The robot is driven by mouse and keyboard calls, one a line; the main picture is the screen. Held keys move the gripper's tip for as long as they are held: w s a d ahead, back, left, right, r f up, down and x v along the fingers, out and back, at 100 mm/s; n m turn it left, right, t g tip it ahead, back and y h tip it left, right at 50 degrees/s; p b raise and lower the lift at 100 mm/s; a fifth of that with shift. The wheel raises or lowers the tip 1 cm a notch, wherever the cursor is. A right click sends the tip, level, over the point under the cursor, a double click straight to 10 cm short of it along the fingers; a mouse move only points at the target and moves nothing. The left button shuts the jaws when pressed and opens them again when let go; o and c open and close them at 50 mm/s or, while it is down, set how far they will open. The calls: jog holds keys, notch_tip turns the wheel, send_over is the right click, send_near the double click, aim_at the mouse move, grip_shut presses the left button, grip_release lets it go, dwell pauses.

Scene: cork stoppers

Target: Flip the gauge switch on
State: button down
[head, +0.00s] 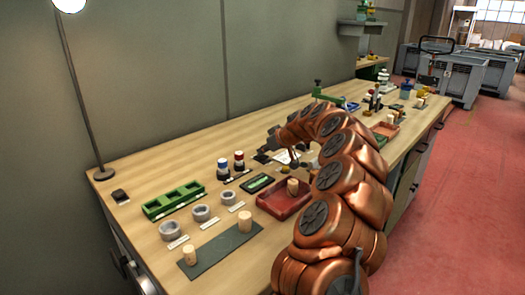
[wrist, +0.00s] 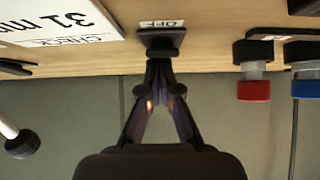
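The gauge switch is a small black block (wrist: 162,40) in the wrist view, with a white label (wrist: 160,23) reading OFF behind it. The picture is upside down there. My gripper (wrist: 160,70) has its dark fingertips drawn together right at the block. I cannot tell whether they touch it, and no lever shows clearly. In the head view my copper arm (head: 345,190) arches over the bench and hides most of this area. The gripper and the switch cannot be made out there.
In the head view a red tray (head: 268,205), green tray (head: 160,207) and grey rings (head: 200,213) occupy the bench front.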

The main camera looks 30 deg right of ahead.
jog(key=shift+f, duration=0.45)
jog(key=shift+w+a+r, duration=0.1)
jog(key=shift+w+r, duration=0.15)
jog(key=shift+w, duration=0.3)
jog(key=shift+w+r, duration=0.1)
jog(key=shift+r, duration=0.1)
jog(key=shift+r, duration=0.2)
jog(key=r, duration=0.3)
jog(key=shift+w+r, duration=0.4)
jog(key=w+r+v, duration=0.1)
jog(key=v, duration=0.8)
jog(key=shift+a+r, duration=0.2)
jog(key=shift+r, duration=0.3)
jog(key=shift+w, duration=0.1)
